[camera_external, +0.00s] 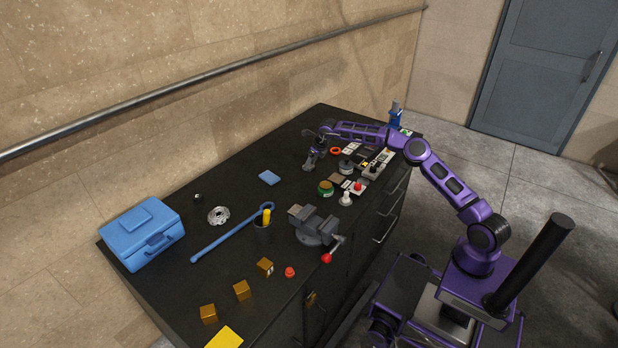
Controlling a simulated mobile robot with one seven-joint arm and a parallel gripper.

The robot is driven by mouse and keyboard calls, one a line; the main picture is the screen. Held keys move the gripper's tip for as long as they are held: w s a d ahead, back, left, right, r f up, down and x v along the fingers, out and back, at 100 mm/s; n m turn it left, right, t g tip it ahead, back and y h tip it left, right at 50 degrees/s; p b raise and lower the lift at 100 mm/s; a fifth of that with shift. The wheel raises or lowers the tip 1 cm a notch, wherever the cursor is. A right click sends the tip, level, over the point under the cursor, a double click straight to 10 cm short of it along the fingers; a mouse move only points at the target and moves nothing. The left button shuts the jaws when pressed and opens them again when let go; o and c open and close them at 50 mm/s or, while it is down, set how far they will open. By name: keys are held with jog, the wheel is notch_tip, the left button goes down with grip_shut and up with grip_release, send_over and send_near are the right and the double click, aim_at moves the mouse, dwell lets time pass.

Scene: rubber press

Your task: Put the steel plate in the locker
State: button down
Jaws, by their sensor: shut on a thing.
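My gripper (309,164) points down over the far part of the black workbench (235,180). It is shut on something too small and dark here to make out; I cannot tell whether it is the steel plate. No other thing shows clearly as the steel plate. A small flat brownish-grey piece (338,179) lies to the right of my gripper. The bench front has drawers or doors with handles (385,236) and a brass-coloured fitting (311,298). I cannot tell which part is the locker.
A vise (316,226) with a red-tipped handle stands mid-bench. A blue toolbox (142,232), a long blue wrench (232,234), a silver disc (218,215) and several brass blocks (242,290) lie nearer. Control boxes crowd the far right. A grey door (540,65) stands behind.

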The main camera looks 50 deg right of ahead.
aim_at(308, 185)
jog(key=shift+f, duration=0.1)
notch_tip(308, 185, down, 10)
jog(key=shift+r, duration=0.15)
dwell(0.5)
jog(key=shift+c, duration=1.4)
grip_release()
jog(key=v, duration=1.6)
jog(key=shift+s+d, duration=0.3)
jog(key=shift+o, duration=0.5)
jog(key=shift+s+r, duration=0.2)
jog(key=shift+r, duration=0.2)
